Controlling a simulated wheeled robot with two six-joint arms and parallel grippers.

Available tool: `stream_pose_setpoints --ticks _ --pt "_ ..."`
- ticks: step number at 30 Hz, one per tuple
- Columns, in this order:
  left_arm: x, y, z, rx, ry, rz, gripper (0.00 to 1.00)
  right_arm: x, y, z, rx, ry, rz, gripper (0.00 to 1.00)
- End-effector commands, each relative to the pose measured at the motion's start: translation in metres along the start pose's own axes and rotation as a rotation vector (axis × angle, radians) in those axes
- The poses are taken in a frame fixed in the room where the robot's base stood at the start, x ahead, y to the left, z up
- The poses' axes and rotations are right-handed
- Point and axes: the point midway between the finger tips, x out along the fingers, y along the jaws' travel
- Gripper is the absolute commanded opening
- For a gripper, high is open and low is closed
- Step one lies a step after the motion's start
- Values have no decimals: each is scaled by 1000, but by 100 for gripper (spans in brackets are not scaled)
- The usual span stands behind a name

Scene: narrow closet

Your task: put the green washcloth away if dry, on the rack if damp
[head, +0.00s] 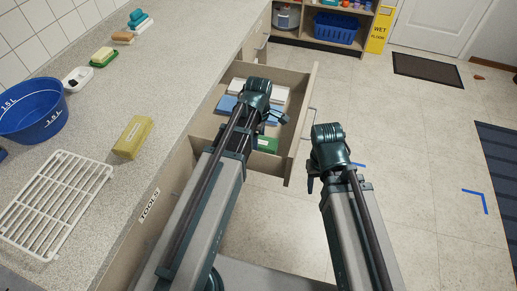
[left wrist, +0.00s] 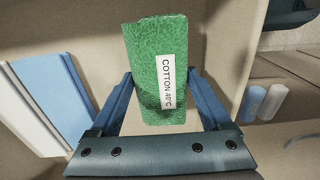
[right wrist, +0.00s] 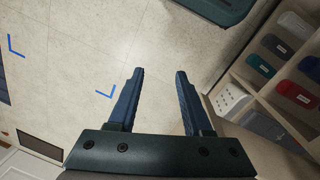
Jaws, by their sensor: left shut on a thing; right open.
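The green washcloth (left wrist: 150,75) is between the fingers of my left gripper (left wrist: 165,95), with a white "COTTON 40°C" label facing the left wrist camera. Blue and white folded cloths lie in the drawer; the blue one (left wrist: 50,95) and white one show at left in the left wrist view. The white wire rack (head: 47,205) lies empty on the counter. My right gripper (right wrist: 155,75) is open and empty over the floor.
On the counter (head: 195,75) stand a blue basin (head: 33,108), a yellow block (head: 132,137), a white dish (head: 77,79) and sponges. A shelf with a blue basket (head: 337,28) and a yellow wet-floor sign (head: 381,28) are at the back. The floor at right is mostly clear.

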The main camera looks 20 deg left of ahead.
Motion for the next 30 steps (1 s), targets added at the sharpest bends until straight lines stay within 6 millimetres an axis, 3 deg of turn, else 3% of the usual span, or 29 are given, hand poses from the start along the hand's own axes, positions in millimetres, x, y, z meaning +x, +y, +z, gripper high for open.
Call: stream_pose_setpoints --ticks 10,23,24,27,30 --pt "37 0 0 0 0 0 26 37 -4 -2 0 0 0 50" --pt "40 0 0 0 0 0 26 40 -4 -2 0 0 0 50" --pt "40 0 0 0 0 0 83 40 -4 -2 0 0 0 50" --pt "39 0 0 0 0 0 100 39 -4 -2 0 0 0 50" --pt "39 0 0 0 0 0 100 39 -4 -2 0 0 0 50"
